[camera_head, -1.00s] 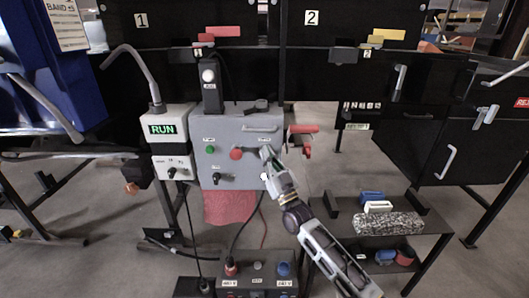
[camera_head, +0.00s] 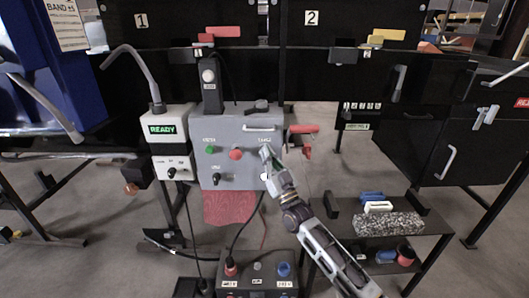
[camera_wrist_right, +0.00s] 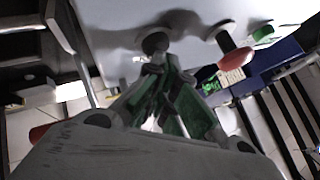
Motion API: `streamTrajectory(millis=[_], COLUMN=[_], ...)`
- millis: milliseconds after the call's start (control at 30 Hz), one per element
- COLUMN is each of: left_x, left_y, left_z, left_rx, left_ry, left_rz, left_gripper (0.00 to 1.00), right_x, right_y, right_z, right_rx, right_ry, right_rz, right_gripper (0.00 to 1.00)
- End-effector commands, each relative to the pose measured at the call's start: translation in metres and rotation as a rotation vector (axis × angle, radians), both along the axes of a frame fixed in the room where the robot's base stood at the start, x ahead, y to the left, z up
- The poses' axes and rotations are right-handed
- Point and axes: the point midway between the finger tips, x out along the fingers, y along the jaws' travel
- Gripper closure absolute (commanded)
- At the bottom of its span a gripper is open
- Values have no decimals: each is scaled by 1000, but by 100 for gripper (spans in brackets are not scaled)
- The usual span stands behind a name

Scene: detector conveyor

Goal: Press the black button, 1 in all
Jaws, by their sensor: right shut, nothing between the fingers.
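The grey control panel (camera_head: 225,125) stands in the middle of the head view. My right gripper (camera_head: 265,150) is shut and empty, at the panel's upper right face. It hides the black button in the head view. In the right wrist view the dark round button (camera_wrist_right: 155,40) shows just beyond the closed fingertips (camera_wrist_right: 156,64). Whether they touch it I cannot tell. The left gripper is not in view.
A red button (camera_head: 236,154), a green button (camera_head: 209,150) and a black knob (camera_head: 217,178) are also on the panel. A display box (camera_head: 163,126) reading READY stands to its left. A shelf (camera_head: 350,225) with several items stands lower right.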

Motion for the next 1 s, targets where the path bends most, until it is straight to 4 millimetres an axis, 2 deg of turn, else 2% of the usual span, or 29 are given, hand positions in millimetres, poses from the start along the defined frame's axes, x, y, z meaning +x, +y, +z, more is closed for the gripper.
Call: streamTrajectory(millis=[600,1000], left_x=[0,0], left_y=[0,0], left_z=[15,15], left_rx=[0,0], left_ry=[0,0], left_rz=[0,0], left_gripper=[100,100], right_x=[-17,-19], right_y=[0,0], right_z=[0,0], right_rx=[-1,0], right_ry=[1,0], right_rz=[0,0], right_gripper=[100,100])
